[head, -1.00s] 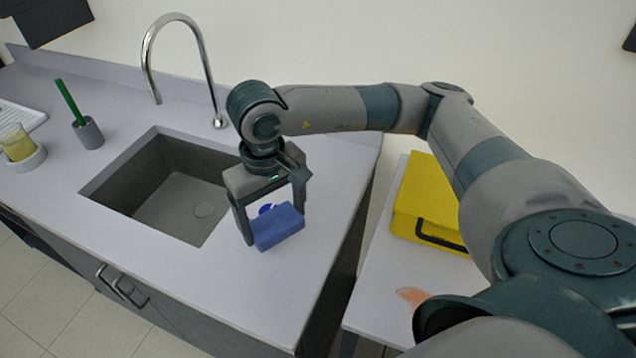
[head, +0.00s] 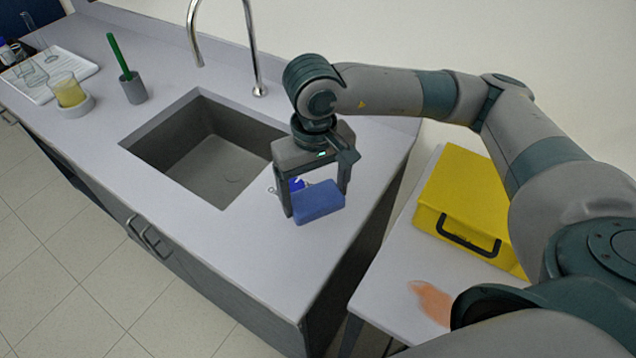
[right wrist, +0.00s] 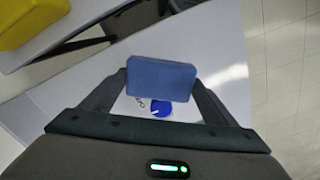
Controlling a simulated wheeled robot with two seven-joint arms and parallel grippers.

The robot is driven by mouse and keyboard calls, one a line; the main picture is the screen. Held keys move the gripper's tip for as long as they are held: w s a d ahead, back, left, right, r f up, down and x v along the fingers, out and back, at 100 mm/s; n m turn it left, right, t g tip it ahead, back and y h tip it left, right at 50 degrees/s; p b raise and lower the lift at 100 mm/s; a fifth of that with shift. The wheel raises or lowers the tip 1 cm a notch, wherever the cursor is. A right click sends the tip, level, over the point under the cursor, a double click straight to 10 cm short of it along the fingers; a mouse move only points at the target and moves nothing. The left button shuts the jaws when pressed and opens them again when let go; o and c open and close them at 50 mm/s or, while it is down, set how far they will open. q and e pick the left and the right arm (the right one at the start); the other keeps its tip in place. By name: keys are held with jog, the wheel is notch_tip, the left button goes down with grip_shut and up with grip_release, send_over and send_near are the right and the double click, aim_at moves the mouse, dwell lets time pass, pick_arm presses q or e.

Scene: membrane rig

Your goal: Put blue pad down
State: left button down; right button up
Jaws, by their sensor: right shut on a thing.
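The blue pad (head: 319,203) is a small block between the fingers of my right gripper (head: 315,200), over the counter to the right of the sink. The right gripper is shut on it. In the right wrist view the blue pad (right wrist: 161,78) sits between the fingertips (right wrist: 161,88), with the counter behind it. A small round blue thing (head: 297,184) shows behind the pad; it also shows in the right wrist view (right wrist: 161,108). Whether the pad touches the counter I cannot tell. My left gripper is not in view.
The sink (head: 205,150) opens just left of the gripper, with a tall faucet (head: 252,50) behind. A brush in a grey holder (head: 133,89) and a beaker (head: 67,90) stand farther left. A yellow case (head: 470,205) is on a side table at right. The front counter is clear.

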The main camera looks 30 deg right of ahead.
aim_at(297, 197)
jog(key=s+a+r+m+p, duration=0.2)
jog(key=s+a+p, duration=0.4)
jog(key=s, duration=0.4)
jog(key=shift+r+m+p, duration=0.4)
jog(key=shift+r+p, duration=0.05)
jog(key=shift+r, duration=0.25)
jog(key=shift+w, duration=0.1)
jog(key=w+d+f, duration=0.1)
jog(key=w+f, duration=0.1)
jog(key=w, duration=0.1)
jog(key=w+f, duration=0.2)
jog(key=w, duration=0.2)
jog(key=w+d+f, duration=0.1)
jog(key=w+f, duration=0.1)
jog(key=w, duration=0.2)
jog(key=shift+d+f+b, duration=0.3)
jog(key=shift+d+f, duration=0.05)
jog(key=shift+w+f, duration=0.15)
